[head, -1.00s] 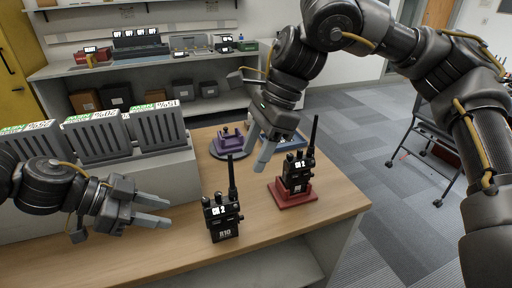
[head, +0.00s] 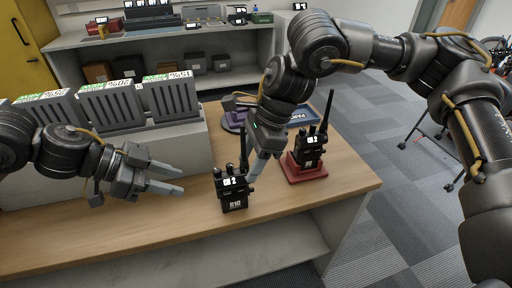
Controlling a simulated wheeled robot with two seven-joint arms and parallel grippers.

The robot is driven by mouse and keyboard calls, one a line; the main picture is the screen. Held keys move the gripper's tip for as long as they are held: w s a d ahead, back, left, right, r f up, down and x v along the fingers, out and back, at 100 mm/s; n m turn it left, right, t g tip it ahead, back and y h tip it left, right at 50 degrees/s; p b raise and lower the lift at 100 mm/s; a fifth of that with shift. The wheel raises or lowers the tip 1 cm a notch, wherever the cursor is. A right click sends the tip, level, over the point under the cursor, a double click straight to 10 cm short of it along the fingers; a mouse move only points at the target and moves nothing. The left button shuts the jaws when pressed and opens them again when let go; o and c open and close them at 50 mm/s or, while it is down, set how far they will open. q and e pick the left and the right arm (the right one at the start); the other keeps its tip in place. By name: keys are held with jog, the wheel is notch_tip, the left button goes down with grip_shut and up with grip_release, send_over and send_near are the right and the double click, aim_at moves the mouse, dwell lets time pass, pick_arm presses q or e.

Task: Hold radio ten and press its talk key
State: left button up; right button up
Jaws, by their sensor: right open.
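Radio ten (head: 234,194), a black handset with a small lit screen, a tall antenna and an "R10" label, stands upright near the table's front edge. My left gripper (head: 182,180) is open and empty to its left, fingers pointing right toward it, with a gap between. My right gripper (head: 258,168) points down just behind and right of radio ten's upper part, beside the antenna. One finger shows clearly; the other is mostly hidden. I cannot tell whether it touches the radio. The talk key cannot be made out.
Another black radio (head: 311,150) stands on a red base (head: 305,175) to the right, close to my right gripper. The wooden table (head: 120,235) is bare in front.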

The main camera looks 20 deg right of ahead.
jog(key=shift+a+f, duration=0.1)
jog(key=shift+f, duration=0.15)
grip_shut()
dwell(1.0)
pick_arm(q)
grip_shut()
dwell(1.6)
